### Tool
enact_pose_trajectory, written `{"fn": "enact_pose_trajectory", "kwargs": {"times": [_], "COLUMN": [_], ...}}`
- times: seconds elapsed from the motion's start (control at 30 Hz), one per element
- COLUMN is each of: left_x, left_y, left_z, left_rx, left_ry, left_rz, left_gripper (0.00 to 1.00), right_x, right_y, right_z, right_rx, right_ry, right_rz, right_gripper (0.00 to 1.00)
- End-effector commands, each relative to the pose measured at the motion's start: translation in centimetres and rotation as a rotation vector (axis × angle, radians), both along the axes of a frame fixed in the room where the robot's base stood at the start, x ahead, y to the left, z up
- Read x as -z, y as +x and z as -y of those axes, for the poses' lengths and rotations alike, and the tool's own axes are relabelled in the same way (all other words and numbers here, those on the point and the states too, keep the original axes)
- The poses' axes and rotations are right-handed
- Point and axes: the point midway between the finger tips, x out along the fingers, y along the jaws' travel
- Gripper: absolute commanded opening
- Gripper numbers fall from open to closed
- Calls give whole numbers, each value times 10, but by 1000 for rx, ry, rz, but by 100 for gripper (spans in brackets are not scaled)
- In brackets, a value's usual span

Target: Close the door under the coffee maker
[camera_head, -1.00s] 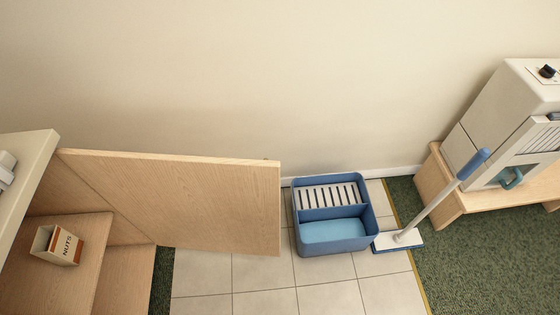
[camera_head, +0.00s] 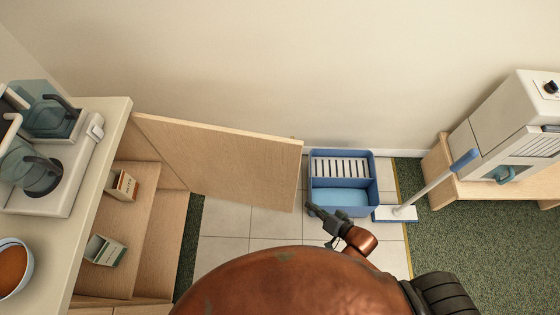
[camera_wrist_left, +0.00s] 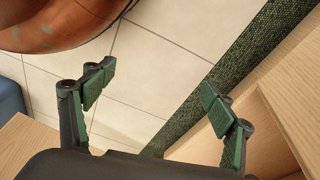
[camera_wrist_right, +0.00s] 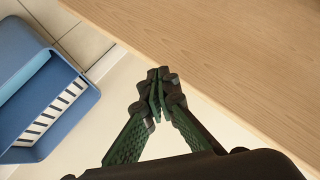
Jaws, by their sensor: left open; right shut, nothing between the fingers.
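The wooden cabinet door (camera_head: 225,160) stands wide open, swung out toward the back wall. The coffee maker (camera_head: 60,160) sits on the counter above the open cabinet. My right gripper (camera_head: 315,210) is shut and empty, just right of the door's free edge. In the right wrist view, its closed fingertips (camera_wrist_right: 158,88) are beside or over the edge of a wooden panel (camera_wrist_right: 230,60), which looks like the door; I cannot tell if they touch. My left gripper (camera_wrist_left: 152,98) shows only in the left wrist view, open and empty above the floor, between wooden panels.
Cartons (camera_head: 122,185) stand on the cabinet shelves. A blue bucket (camera_head: 341,197) and a mop (camera_head: 430,192) are on the tiles right of the door. A low bench (camera_head: 480,188) holds a white appliance (camera_head: 510,125). A bowl (camera_head: 12,268) sits on the counter.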

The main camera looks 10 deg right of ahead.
Motion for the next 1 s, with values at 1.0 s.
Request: {"fn": "enact_pose_trajectory", "kwargs": {"times": [1.0], "left_x": [62], "left_y": [-200], "left_z": [-52], "left_rx": [40], "left_ry": [85], "left_rz": [-204], "left_gripper": [78], "right_x": [-194], "right_y": [106], "right_z": [51], "right_rx": [-99], "right_ry": [849], "right_rz": [5], "right_gripper": [0]}}
